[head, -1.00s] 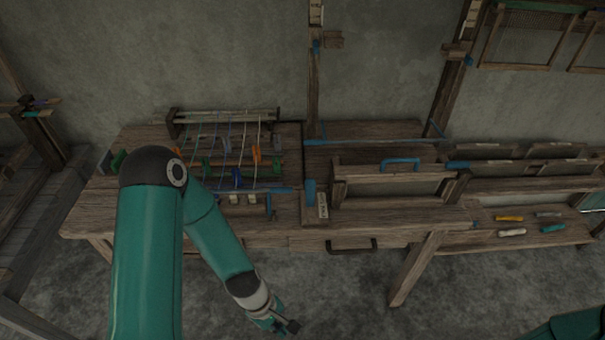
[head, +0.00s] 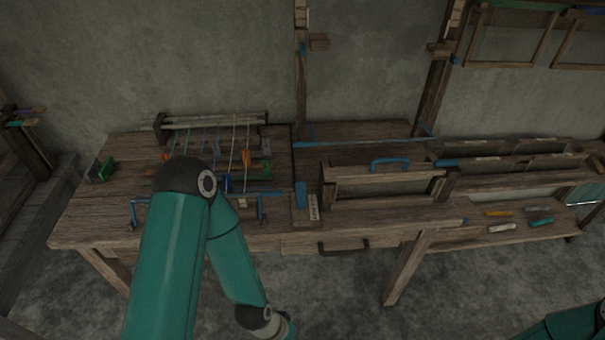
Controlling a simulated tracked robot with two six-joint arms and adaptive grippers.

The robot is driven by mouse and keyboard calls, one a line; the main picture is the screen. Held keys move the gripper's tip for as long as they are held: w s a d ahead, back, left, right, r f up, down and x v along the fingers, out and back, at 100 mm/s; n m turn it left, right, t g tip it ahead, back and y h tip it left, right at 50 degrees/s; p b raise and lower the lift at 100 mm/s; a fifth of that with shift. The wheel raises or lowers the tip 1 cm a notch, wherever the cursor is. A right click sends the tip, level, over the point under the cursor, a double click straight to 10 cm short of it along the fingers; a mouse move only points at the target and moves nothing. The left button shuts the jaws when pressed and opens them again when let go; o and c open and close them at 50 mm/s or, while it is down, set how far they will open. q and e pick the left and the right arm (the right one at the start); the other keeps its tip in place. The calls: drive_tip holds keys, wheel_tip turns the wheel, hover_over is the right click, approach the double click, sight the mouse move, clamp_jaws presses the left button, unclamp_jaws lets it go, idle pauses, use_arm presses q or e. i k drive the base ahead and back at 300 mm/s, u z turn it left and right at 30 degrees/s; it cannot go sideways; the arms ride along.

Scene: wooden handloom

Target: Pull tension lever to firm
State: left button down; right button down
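A blue upright lever (head: 300,194) stands on a wooden block at the front middle of the wooden bench (head: 90,215). A small pale label plate (head: 313,207) with unreadable marks is beside it. I cannot tell for sure that this is the tension lever. My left arm crosses in front of the bench's left half, with its wrist low in front of the bench, below the lever. The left gripper's fingers are past the bottom edge. Only a piece of my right arm shows at the lower right corner; its gripper is out of view.
A small loom frame with coloured threads (head: 215,122) stands at the left back, partly hidden by my arm. A wooden box frame with a blue handle (head: 390,162) is right of the lever. A drawer handle (head: 343,246) sticks out at the front.

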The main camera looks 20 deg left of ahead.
sight(300, 187)
drive_tip(key=u, duration=0.8)
drive_tip(key=i, duration=0.15)
drive_tip(key=z, duration=2.6)
drive_tip(key=k, duration=1.1)
drive_tip(key=u, duration=3)
drive_tip(key=k, duration=0.1)
drive_tip(key=z, duration=1.4)
drive_tip(key=i, duration=1)
drive_tip(key=z, duration=0.05)
